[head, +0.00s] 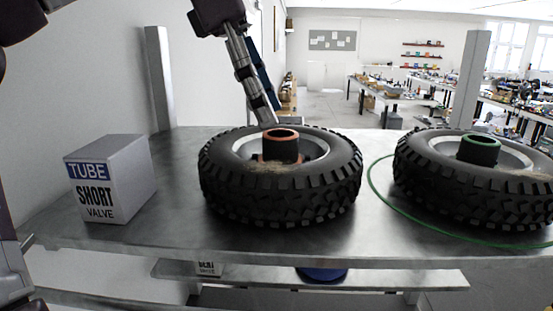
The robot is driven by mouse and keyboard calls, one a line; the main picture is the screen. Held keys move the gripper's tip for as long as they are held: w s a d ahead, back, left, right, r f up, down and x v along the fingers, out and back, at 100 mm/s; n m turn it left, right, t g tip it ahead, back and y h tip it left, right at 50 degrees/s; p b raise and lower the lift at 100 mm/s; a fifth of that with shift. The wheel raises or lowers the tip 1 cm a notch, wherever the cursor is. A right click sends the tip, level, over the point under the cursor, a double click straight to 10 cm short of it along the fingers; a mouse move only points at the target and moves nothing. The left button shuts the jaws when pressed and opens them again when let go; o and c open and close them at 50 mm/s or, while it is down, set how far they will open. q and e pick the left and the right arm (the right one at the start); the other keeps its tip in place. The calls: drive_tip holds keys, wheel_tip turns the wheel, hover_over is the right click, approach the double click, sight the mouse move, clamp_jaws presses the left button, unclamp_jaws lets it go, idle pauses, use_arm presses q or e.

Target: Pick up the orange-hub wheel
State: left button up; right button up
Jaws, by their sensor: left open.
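The orange-hub wheel (281,190) lies flat on the metal bench, a black knobby tyre with an orange-rimmed hub standing up in its middle. My left gripper (267,112) reaches down from above, fingers pointing down at the hub's far left side. It is open, and nothing shows between its fingers. Its tips are close to the hub and the wheel's far rim; whether they touch cannot be told. My right gripper is not in view.
A green-hub wheel (478,181) lies at the right, with a thin green ring (385,200) on the bench beside it. A grey box labelled "TUBE SHORT VALVE" (112,179) stands at the left. Metal posts (160,80) rise behind. Bare bench (180,165) separates box and wheel.

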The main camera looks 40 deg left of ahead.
sight(282, 134)
use_arm(q)
drive_tip(key=p+x, duration=0.1)
drive_tip(key=x, duration=0.4)
drive_tip(key=shift+w+a+f+p, duration=0.1)
drive_tip(key=shift+f+p, duration=0.05)
drive_tip(key=shift+p, duration=0.2)
drive_tip(key=shift+d+f, duration=0.25)
drive_tip(key=shift+f, duration=0.05)
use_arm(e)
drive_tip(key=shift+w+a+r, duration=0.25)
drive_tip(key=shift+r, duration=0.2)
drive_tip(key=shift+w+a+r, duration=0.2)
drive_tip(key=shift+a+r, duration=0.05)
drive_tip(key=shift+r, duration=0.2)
use_arm(q)
drive_tip(key=shift+a, duration=0.1)
drive_tip(key=c, duration=0.5)
clamp_jaws()
drive_tip(key=shift+r, duration=0.25)
drive_tip(key=shift+w, duration=0.15)
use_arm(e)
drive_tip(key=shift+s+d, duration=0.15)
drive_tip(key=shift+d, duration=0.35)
